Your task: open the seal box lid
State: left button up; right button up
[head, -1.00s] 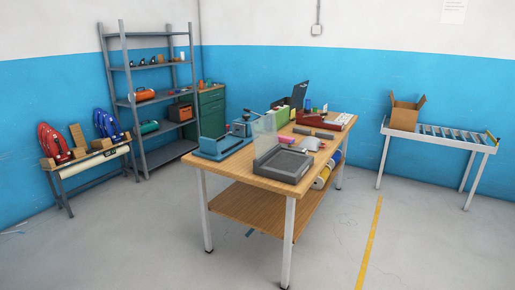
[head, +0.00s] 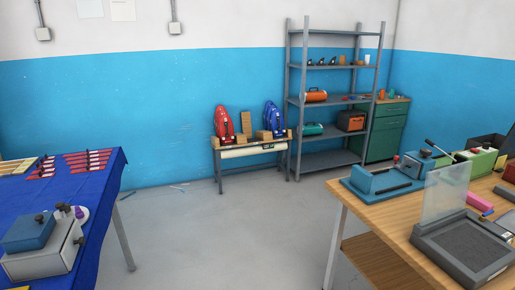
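No label in view tells which item is the seal box. A light grey box (head: 45,257) with a blue block and dark knobs on top stands at the front of the blue-covered table at lower left. On the wooden workbench at right, a shallow dark grey tray-like box (head: 465,248) has a clear panel (head: 446,192) standing upright at its back left edge. A dark open case (head: 488,143) is partly visible at the far right, cut by the picture edge. Neither of my grippers shows in the head view.
The blue-covered table (head: 100,190) carries several red tools (head: 88,160). The wooden workbench (head: 385,215) also holds a blue press-like device (head: 380,183). Open floor (head: 230,235) lies between them. A bench (head: 250,146) with red and blue boards and a grey shelf (head: 335,65) stand behind.

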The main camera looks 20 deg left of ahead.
aim_at(30, 226)
jog(key=i+j+u, duration=0.15)
jog(key=u, duration=0.25)
jog(key=i+j+u, duration=0.1)
jog(key=i+u, duration=0.15)
jog(key=u, duration=0.2)
jog(key=i+u, duration=0.2)
jog(key=u, duration=0.2)
jog(key=i+u, duration=0.25)
jog(key=u, duration=0.2)
jog(key=i+l+u, duration=0.15)
jog(key=u, duration=0.25)
jog(key=i+l+u, duration=0.2)
jog(key=u, duration=0.25)
jog(key=i+l+u, duration=0.2)
